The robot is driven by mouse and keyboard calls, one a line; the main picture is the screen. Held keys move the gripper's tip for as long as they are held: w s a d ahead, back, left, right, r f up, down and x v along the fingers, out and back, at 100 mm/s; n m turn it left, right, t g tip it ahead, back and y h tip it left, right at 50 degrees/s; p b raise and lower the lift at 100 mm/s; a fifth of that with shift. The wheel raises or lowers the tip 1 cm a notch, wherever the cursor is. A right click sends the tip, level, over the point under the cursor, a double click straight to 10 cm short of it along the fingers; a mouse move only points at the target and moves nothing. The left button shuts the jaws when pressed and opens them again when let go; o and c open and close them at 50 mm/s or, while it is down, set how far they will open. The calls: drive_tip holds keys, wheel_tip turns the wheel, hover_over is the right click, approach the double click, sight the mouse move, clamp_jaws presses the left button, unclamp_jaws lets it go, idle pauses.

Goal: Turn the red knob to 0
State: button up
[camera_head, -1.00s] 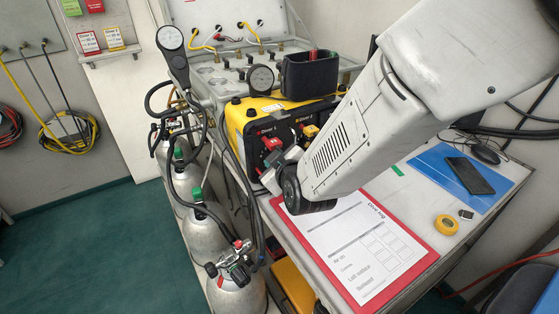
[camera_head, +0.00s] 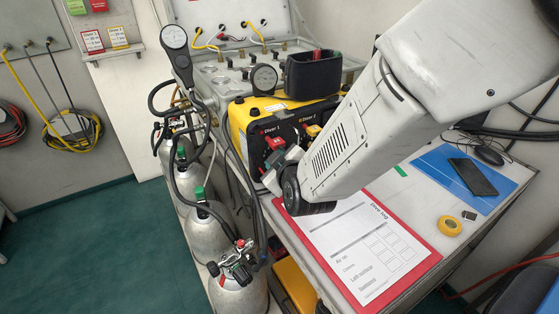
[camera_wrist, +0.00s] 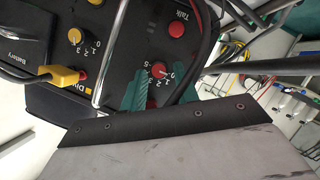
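The red knob (camera_wrist: 159,70) shows in the wrist view on the dark panel face, ringed by white numbers that appear upside down. A 0 is printed close to its right side; its exact pointer setting is too small to read. My gripper (camera_wrist: 164,90) has two green fingertips spread apart, one on each side of the knob's lower area, with a gap between them. I cannot tell whether they touch it. In the head view the yellow-cased air panel (camera_head: 240,125) stands on the table, and my arm hides the knob.
A yellow knob (camera_wrist: 75,37), a yellow plug (camera_wrist: 65,76) and a red button (camera_wrist: 177,30) surround the area. A metal bar (camera_wrist: 117,50) and dark cables cross close by. A red clipboard (camera_head: 425,258) lies before the panel; gas cylinders (camera_head: 205,232) stand left.

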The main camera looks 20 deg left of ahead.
drive_tip(key=v, duration=0.7)
drive_tip(key=shift+s+d+r, duration=0.15)
drive_tip(key=shift+s, duration=0.15)
